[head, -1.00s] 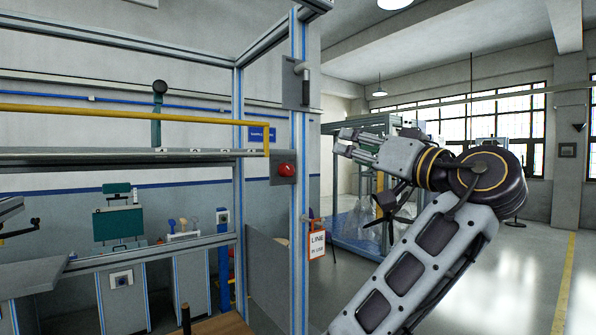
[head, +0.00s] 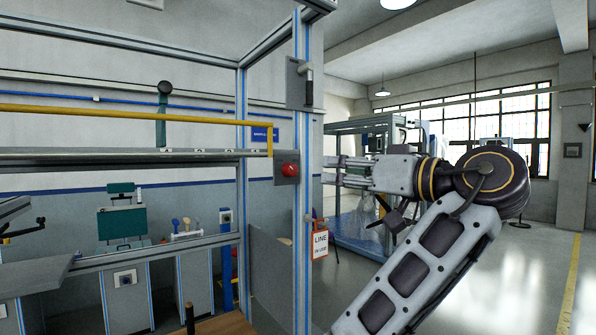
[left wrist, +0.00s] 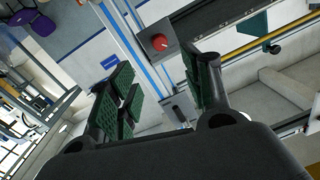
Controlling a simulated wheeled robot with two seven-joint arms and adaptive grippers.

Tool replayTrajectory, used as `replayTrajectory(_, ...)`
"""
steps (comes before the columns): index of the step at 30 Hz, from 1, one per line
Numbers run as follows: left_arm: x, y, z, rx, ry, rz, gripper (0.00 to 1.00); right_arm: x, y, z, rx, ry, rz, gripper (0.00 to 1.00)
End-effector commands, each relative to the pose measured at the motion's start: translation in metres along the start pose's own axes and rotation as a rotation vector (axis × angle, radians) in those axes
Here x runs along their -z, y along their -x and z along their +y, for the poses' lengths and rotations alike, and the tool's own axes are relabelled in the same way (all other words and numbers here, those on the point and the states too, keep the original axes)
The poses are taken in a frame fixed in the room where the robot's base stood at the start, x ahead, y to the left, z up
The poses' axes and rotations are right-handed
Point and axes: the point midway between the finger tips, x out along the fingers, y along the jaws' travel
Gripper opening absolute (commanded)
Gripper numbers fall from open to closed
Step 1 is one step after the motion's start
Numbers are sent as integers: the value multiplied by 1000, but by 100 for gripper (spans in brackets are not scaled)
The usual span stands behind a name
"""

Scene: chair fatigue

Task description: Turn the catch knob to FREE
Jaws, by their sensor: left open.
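A red round knob (head: 289,170) sits on a grey plate on the upright aluminium post, and it also shows in the left wrist view (left wrist: 159,42) above the gap between my fingers. Higher on the post is a grey plate with a dark lever handle (head: 308,84). I cannot read a FREE mark on either, nor tell a knob's setting. My left gripper (head: 334,172) is right of the post, level with the red knob, its fingers pointing left. In the left wrist view its green-padded fingers (left wrist: 160,84) are apart and empty. My right gripper is not in view.
The post (head: 301,230) belongs to an aluminium frame with a yellow rail (head: 130,113). An orange-edged LINE sign (head: 320,243) hangs beside the post, below my gripper. A blue-based machine frame (head: 363,232) stands behind my arm. Open floor lies at the right.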

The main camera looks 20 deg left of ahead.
Motion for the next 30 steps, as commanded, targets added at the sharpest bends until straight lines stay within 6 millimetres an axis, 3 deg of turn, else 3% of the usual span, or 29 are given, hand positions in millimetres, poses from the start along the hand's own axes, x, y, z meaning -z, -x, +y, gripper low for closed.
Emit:
replayTrajectory(8,1,-12,0,2,0,1,49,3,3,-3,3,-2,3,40)
replayTrajectory(30,1,-74,-1,3,0,1,49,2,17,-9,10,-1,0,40)
